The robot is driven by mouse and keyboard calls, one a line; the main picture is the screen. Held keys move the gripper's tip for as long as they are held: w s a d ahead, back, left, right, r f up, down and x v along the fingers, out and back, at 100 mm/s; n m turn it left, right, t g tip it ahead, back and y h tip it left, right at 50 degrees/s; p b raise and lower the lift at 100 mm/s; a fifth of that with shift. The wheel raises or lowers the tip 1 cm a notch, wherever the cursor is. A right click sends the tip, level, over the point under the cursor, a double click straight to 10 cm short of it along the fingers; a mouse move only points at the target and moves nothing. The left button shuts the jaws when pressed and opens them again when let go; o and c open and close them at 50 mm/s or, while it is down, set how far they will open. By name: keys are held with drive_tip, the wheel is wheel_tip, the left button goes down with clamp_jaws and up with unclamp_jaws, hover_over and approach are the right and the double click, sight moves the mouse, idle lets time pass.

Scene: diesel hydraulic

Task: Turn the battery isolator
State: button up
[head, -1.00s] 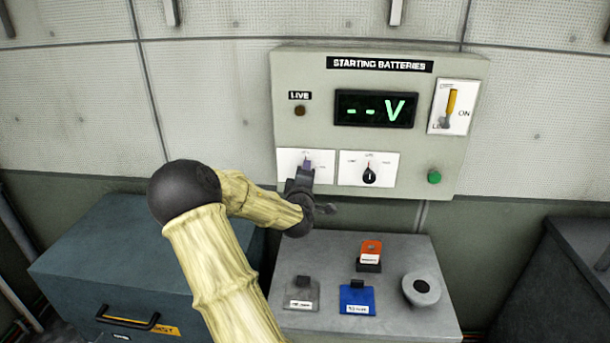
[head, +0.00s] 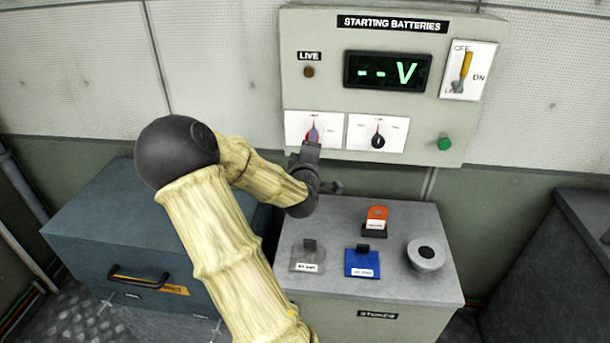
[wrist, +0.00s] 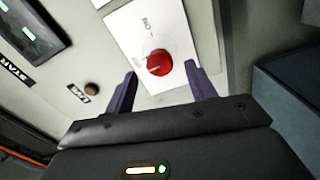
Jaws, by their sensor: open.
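A red rotary knob (wrist: 159,63) sits on a white plate (wrist: 133,22) in the wrist view. This is the left of two plates low on the battery panel (head: 325,93), and the knob (head: 310,136) is partly hidden by my gripper in the head view. My gripper (wrist: 162,82) is open. Its two dark fingers stand on either side of the knob in the wrist view, with a gap on each side. The knob appears just ahead of the fingertips; I cannot tell the depth exactly.
A second plate with a black knob (head: 378,141) is just right. A green button (head: 444,143), a yellow lever (head: 466,68) and a voltage display (head: 387,71) showing "--V" share the panel. A grey cabinet (head: 430,285) with several tagged items stands below; a blue-grey box (head: 100,235) is left.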

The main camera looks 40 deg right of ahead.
drive_tip(key=b+v, duration=0.7)
drive_tip(key=v, duration=0.5)
idle(0.3)
idle(0.3)
drive_tip(key=shift+w, duration=0.1)
